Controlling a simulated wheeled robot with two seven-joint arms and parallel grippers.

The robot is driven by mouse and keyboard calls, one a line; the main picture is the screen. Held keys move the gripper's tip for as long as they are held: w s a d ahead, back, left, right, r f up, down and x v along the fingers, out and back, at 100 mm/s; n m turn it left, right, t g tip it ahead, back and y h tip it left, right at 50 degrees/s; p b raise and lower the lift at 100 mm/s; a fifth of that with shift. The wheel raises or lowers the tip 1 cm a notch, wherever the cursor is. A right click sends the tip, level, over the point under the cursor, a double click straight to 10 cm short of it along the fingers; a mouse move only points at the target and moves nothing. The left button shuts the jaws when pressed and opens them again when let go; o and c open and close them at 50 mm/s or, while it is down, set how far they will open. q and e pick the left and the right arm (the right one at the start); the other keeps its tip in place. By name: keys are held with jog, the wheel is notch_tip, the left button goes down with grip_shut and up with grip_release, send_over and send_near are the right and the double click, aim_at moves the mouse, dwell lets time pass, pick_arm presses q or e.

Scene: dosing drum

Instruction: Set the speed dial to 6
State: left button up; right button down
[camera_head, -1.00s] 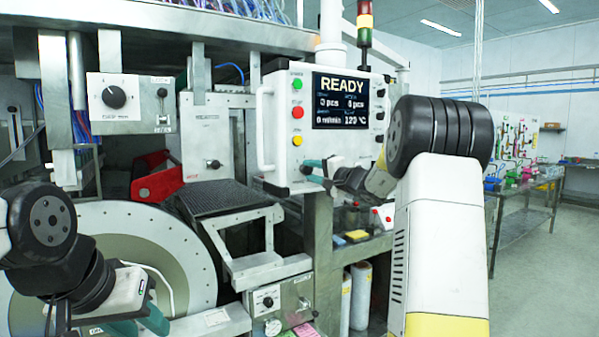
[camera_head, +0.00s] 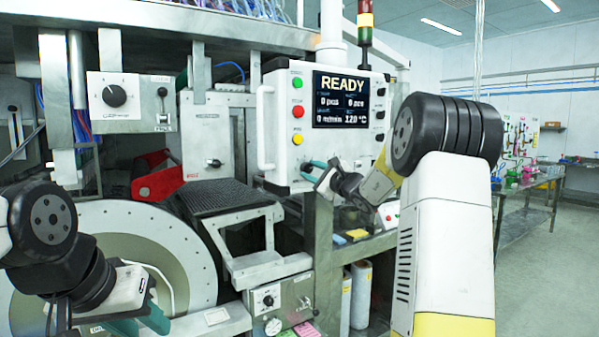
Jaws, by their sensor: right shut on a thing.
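The white control panel (camera_head: 285,175) has a screen reading READY, 0 m/min and 120 °C. Its lower edge carries a small dark knob (camera_head: 306,167). My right gripper (camera_head: 313,171), with teal fingertips, is at this knob and shut on it; the fingers partly hide it, and I cannot read any scale there. A larger black dial with scale marks (camera_head: 114,95) is on a white box at the upper left, untouched; its marks are too small to read. My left gripper (camera_head: 139,323) is low at the left, its teal fingers apart and empty.
Green, red (camera_head: 298,112) and yellow buttons line the panel's left side beside a white handle (camera_head: 265,130). A black ribbed chute (camera_head: 230,197) and a large round drum (camera_head: 140,245) are below left. A lower box has another knob (camera_head: 268,300). Open floor is at right.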

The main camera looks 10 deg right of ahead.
jog(key=shift+f+m+h, duration=0.1)
jog(key=shift+m+h, duration=0.2)
jog(key=shift+m, duration=1.4)
jog(key=c, duration=1)
grip_release()
jog(key=shift+s, duration=0.1)
jog(key=v, duration=0.7)
jog(key=shift+s, duration=0.35)
jog(key=shift+d+f, duration=0.1)
